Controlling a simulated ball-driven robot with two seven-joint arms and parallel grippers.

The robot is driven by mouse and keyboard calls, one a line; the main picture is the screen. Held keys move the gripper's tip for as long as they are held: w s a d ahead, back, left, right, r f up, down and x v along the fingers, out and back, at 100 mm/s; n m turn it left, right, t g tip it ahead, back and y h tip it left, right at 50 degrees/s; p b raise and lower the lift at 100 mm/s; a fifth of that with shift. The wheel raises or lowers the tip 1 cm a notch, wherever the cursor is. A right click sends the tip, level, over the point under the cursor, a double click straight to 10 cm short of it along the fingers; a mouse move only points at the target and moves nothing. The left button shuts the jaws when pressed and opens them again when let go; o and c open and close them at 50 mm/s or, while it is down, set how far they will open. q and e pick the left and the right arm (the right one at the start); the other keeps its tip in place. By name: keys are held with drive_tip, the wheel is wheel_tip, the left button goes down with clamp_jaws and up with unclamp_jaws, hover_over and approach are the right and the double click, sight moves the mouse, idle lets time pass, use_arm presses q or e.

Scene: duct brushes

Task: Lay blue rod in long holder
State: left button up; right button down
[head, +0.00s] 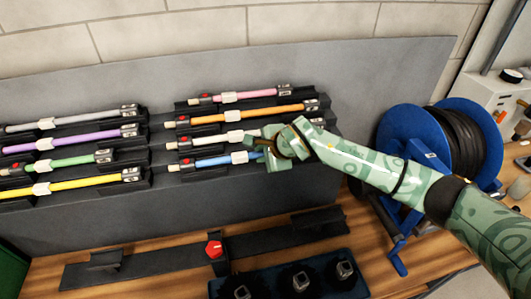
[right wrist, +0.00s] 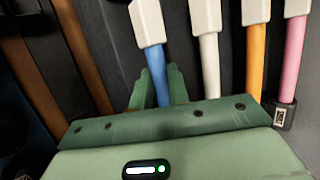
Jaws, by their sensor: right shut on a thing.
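The blue rod (head: 213,161) lies along the lowest tier of the right-hand rack, with a white collar and a pale tip at its left end. My right gripper (head: 263,148) is at its right part, and the fingers hide that end. In the right wrist view the blue rod (right wrist: 158,72) runs between the two fingers (right wrist: 157,92), which are shut on it. I cannot tell whether it is lifted off its rests. The long holder (head: 165,258), a black rail with raised end rests and a red knob, lies empty on the wooden bench. My left gripper is not in view.
White (head: 214,140), orange (head: 250,117) and pink (head: 240,97) rods lie on the tiers just behind. Several other rods fill the left rack. Black brushes (head: 295,278) stand in a tray in front of the holder. A blue hose reel (head: 397,130) stands right, close to my arm.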

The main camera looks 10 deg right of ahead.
sight(262, 154)
drive_tip(key=shift+r+p, duration=2.2)
drive_tip(key=shift+r, duration=0.9)
